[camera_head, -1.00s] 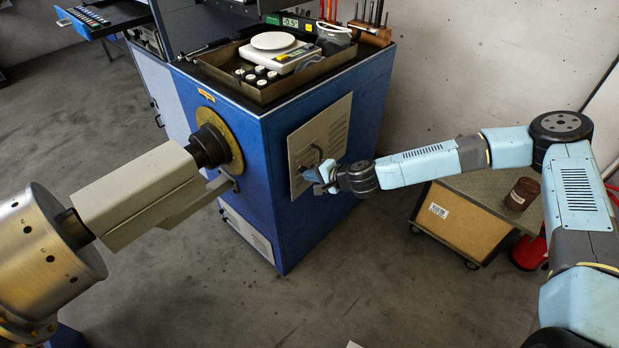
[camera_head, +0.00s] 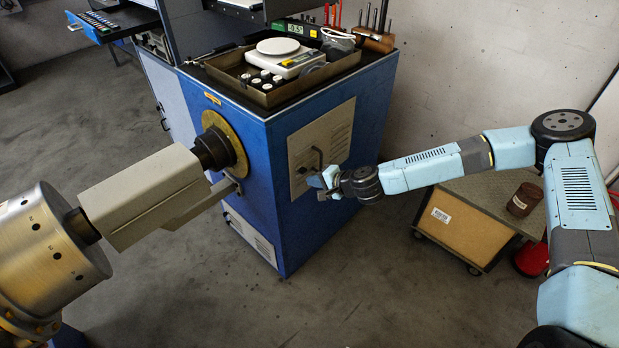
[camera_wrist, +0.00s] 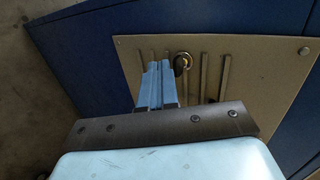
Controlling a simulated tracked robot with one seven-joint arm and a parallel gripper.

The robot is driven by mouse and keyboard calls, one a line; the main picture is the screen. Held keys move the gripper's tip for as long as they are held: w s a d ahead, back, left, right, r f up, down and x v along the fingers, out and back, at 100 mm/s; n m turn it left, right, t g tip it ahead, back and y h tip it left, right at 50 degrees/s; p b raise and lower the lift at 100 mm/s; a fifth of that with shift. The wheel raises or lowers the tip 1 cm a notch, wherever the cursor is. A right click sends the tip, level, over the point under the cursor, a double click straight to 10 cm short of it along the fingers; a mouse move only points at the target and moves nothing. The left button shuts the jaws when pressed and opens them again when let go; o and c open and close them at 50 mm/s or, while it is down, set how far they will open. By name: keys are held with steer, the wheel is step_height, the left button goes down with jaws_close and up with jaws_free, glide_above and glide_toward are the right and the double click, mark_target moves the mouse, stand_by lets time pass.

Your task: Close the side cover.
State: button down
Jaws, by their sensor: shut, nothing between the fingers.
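The side cover (camera_head: 339,127) is a beige vented panel on the right-hand face of the blue cabinet (camera_head: 258,150). It appears to lie flat against that face, with no clear gap at its edges. A dark curved handle (camera_head: 318,156) stands out from it. In the wrist view the cover (camera_wrist: 262,72) shows slots, corner fasteners and a round metal end of the handle (camera_wrist: 183,61). My gripper (camera_head: 318,183) is shut and empty, in front of the cover's lower part, just below the handle. In the wrist view the fingers (camera_wrist: 156,68) hide part of the slots; contact cannot be told.
A tray (camera_head: 262,98) with a scale (camera_head: 287,62) and white pieces sits on the cabinet. A beige machine arm and metal drum (camera_head: 48,255) stand at left. A low cart (camera_head: 465,225) with a rusty can (camera_head: 525,198) is at right. The floor in front is clear.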

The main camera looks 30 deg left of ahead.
steer(key=v, duration=1.1)
steer(key=shift+s+d+f, duration=0.15)
steer(key=shift+s+f, duration=0.15)
steer(key=shift+s, duration=0.1)
steer(key=w+d+r+n+h, duration=0.2)
steer(key=d+n+h, duration=0.1)
steer(key=d, duration=0.4)
steer(key=w+d+r+n+h, duration=0.1)
steer(key=d+r+n+h, duration=0.15)
steer(key=d, duration=0.55)
steer(key=d+r+t+h, duration=0.1)
steer(key=d+r+h, duration=0.3)
steer(key=d+r, duration=1)
steer(key=s+d+r+m+t+h, duration=0.15)
steer(key=s+d+r, duration=0.35)
steer(key=d+r, duration=0.6)
steer(key=s+d+r+m, duration=0.1)
steer(key=s+d+r, duration=0.1)
steer(key=s+r, duration=0.3)
steer(key=s+d+r, duration=0.3)
steer(key=s+r, duration=0.3)
steer(key=s, duration=0.3)
steer(key=shift+m+t+h, duration=0.4)
steer(key=shift+t, duration=0.05)
